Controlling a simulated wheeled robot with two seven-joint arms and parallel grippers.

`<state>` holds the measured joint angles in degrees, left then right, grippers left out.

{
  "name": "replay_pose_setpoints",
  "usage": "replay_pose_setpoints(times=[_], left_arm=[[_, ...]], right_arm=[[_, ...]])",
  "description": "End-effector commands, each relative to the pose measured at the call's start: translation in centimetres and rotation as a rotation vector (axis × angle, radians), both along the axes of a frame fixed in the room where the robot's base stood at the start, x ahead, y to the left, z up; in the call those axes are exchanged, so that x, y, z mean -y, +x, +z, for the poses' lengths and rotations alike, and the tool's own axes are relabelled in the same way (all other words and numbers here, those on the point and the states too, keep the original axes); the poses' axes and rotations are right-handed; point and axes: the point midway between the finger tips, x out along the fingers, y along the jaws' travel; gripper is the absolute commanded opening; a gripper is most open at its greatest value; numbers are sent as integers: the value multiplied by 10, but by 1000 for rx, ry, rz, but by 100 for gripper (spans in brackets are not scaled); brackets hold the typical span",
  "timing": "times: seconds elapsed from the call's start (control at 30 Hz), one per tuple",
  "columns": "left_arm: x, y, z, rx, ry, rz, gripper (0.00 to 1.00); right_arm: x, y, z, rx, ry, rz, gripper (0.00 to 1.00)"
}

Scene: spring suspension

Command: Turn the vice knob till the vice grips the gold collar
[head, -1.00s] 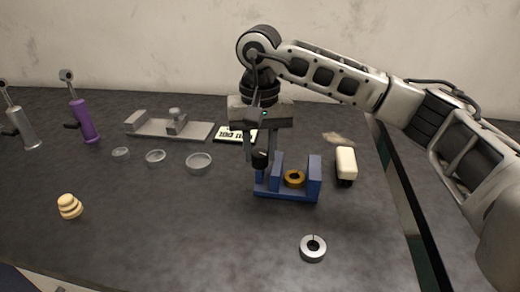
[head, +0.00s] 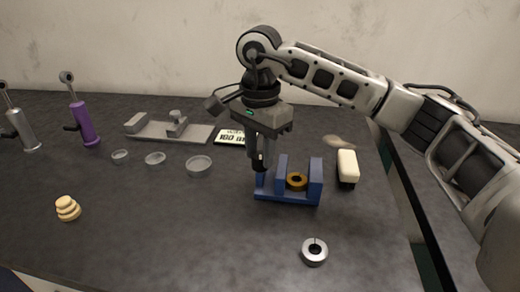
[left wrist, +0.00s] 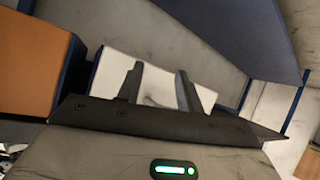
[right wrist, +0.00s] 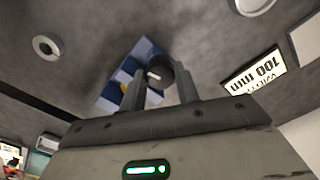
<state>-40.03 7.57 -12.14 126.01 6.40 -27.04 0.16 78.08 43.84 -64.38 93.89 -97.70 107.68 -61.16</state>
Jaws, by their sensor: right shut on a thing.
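The blue vice (head: 287,197) stands on the dark table with its plates upright. The gold collar (head: 297,181) sits between its middle plate and right plate; I cannot tell whether both touch it. My right gripper (head: 260,163) points down at the left end of the vice. In the right wrist view the dark round vice knob (right wrist: 165,70), with a pale mark, is held between the fingers of this gripper (right wrist: 160,82). The gripper hides most of the knob in the head view. My left gripper (left wrist: 160,85) shows only in the left wrist view, open and empty.
A silver split collar (head: 314,252) lies in front of the vice. A cream-topped brush-like block (head: 347,167) stands to its right. The front middle is clear.

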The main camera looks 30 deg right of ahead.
Motion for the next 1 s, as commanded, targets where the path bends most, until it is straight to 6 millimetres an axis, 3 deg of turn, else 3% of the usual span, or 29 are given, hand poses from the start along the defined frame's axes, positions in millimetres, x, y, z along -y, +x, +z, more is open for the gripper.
replay_pose_setpoints(times=[0.33, 0.87, 0.9, 0.97, 1.0], left_arm=[[0, 0, 1, 2, 0, 0, 36], [0, 0, 1, 3, -1, 0, 36], [1, 0, 1, 3, -1, 0, 36], [1, 0, 1, 3, -1, 0, 36], [1, 0, 1, 3, -1, 0, 36]], right_arm=[[1, 1, 2, 5, -1, -148, 9], [1, 1, 2, 7, -1, -174, 9], [1, 1, 2, 7, -1, -174, 34], [1, 1, 2, 7, -1, -174, 51], [1, 1, 2, 6, -2, -173, 53]])
